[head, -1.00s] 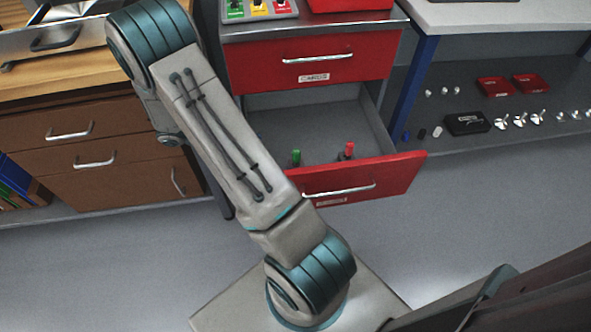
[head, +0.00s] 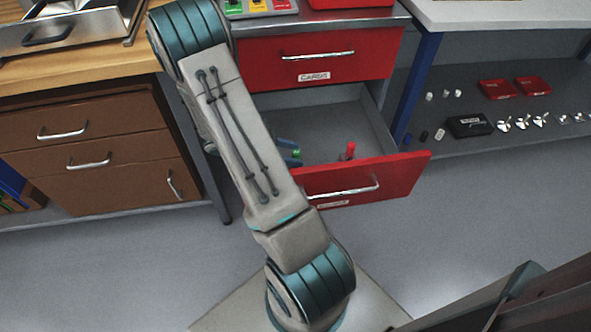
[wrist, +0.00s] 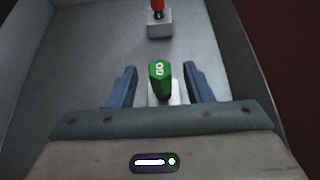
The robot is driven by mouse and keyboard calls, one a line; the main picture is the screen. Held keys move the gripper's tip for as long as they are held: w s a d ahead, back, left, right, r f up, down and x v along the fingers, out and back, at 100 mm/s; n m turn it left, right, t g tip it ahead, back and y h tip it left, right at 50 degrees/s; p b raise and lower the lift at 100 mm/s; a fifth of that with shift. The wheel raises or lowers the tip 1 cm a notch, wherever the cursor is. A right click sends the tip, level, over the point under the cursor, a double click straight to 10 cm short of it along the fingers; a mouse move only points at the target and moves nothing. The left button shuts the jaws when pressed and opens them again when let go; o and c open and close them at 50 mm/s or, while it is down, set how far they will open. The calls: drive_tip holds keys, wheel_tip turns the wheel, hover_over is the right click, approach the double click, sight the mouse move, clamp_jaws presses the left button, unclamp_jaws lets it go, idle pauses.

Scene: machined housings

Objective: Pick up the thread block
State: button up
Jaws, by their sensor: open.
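In the wrist view, a green hexagonal handle marked GO (wrist: 160,72) stands upright on a small pale block (wrist: 170,98), partly hidden by the handle and my gripper. My gripper (wrist: 160,84) is open, with one blue finger on each side of the handle and gaps between. A second pale block (wrist: 160,24) with a red handle (wrist: 158,6) stands farther off in the same drawer. In the head view, the red handle (head: 350,150) and a bit of green (head: 296,153) show inside the drawer. I cannot tell which piece is the thread block.
The open red drawer (head: 400,174) has grey walls close around my gripper. A shut drawer labelled CARDS (head: 355,70) is above it. A brown drawer cabinet (head: 110,130) stands at left. A shelf (head: 470,145) with small parts is at right.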

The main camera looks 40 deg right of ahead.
clamp_jaws()
idle(1.4)
